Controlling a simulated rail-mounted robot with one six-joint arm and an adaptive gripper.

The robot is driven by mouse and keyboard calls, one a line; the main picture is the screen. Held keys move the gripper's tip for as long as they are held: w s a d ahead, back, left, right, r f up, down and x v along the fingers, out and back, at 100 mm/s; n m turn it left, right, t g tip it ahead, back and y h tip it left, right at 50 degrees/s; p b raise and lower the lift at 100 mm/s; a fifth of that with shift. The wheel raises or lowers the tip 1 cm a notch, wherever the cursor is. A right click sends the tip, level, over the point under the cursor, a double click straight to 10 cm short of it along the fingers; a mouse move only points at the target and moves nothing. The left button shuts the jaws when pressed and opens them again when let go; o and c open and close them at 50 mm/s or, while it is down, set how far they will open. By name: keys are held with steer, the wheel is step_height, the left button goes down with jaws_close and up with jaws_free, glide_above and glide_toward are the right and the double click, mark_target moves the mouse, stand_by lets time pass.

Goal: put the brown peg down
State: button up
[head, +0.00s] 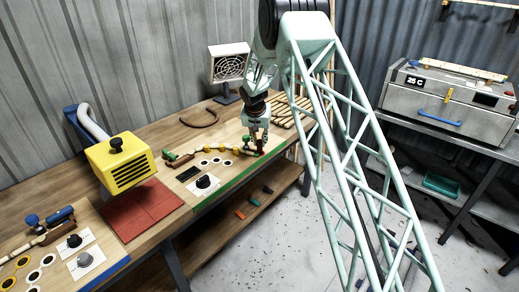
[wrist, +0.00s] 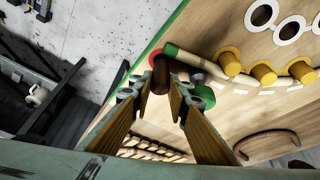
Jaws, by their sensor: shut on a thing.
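My gripper (wrist: 160,88) is shut on the brown peg (wrist: 161,72), which sits between its fingertips in the wrist view. The peg is over or on the green-edged board, beside the green-banded end of a pale rattan rod (wrist: 190,58); I cannot tell whether it touches the board. Yellow pegs (wrist: 263,73) stand along the rod. A red round piece (wrist: 153,57) and a green one (wrist: 206,96) are close to the fingertips. In the head view my gripper (head: 257,149) is low at the right end of the board (head: 225,181); the peg is hard to make out there.
White rings (head: 215,162) and a black knob (head: 204,182) are on the board. Left are a yellow heater (head: 121,164), a red mat (head: 142,208) and a blue-edged board (head: 105,268). A fan (head: 229,65) and loose rods (head: 290,112) are behind. A bent brown piece (head: 200,119) lies on open bench.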

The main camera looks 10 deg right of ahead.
mark_target(259, 144)
steer(key=shift+f, duration=0.2)
steer(key=shift+f, duration=1.8)
steer(key=shift+f, duration=0.15)
steer(key=o, duration=0.4)
steer(key=shift+c, duration=0.2)
steer(key=shift+o, duration=0.7)
steer(key=shift+s+r, duration=0.15)
steer(key=shift+r, duration=0.45)
steer(key=v, duration=1.1)
